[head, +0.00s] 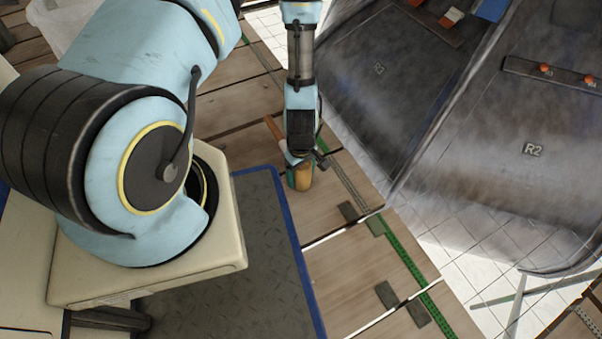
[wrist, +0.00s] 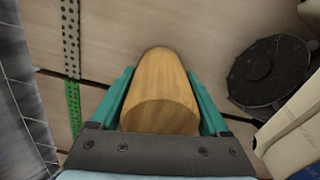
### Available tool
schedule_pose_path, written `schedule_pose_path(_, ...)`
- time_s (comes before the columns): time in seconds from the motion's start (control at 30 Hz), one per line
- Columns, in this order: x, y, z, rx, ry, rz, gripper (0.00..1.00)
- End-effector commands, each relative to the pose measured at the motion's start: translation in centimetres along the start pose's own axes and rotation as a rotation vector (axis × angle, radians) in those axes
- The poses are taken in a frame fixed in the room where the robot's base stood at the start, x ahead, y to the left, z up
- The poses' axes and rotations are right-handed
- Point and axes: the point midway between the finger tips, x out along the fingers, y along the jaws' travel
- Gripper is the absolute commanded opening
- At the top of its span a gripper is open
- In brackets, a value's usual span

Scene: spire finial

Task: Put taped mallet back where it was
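A pale wooden, rounded block, which I take to be the mallet (wrist: 160,92), sits between the teal fingers of my gripper (wrist: 160,88) in the wrist view. The fingers lie close along both its sides and appear shut on it. In the head view the wooden piece (head: 304,178) shows at the tip of my gripper (head: 299,174), over the plank floor. A thin brown stick (head: 272,128) shows just left of the gripper; I cannot tell whether it belongs to the mallet. No tape is clearly visible. I cannot tell whether the mallet touches the planks.
Large grey curved panels (head: 470,130) marked R2 stand at the right. A green perforated strip (head: 405,257) runs along the planks (head: 345,285), with small dark plates (head: 387,295) nearby. A blue-edged dark mat (head: 255,240) lies left. The wrist view shows a round black disc (wrist: 268,70).

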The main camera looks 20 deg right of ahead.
Motion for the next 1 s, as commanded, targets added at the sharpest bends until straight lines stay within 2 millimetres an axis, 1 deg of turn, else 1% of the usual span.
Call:
schedule_pose_path(0.03, 0.0, 0.0, 0.0, 0.000, 0.000, 0.000, 0.86)
schedule_pose_path(0.17, 0.0, 0.0, 0.0, 0.000, 0.000, 0.000, 1.00)
schedule_pose_path(0.37, 0.0, 0.0, 0.0, 0.000, 0.000, 0.000, 1.00)
schedule_pose_path(0.47, -0.4, 0.0, 0.0, 0.000, 0.000, 0.000, 1.00)
schedule_pose_path(0.57, -1.7, 0.0, 0.0, 0.000, 0.000, 0.000, 1.00)
schedule_pose_path(0.8, -6.9, 0.0, 0.0, 0.001, 0.000, 0.001, 1.00)
schedule_pose_path(1.0, -10.5, 0.0, 0.0, 0.001, 0.000, 0.001, 1.00)
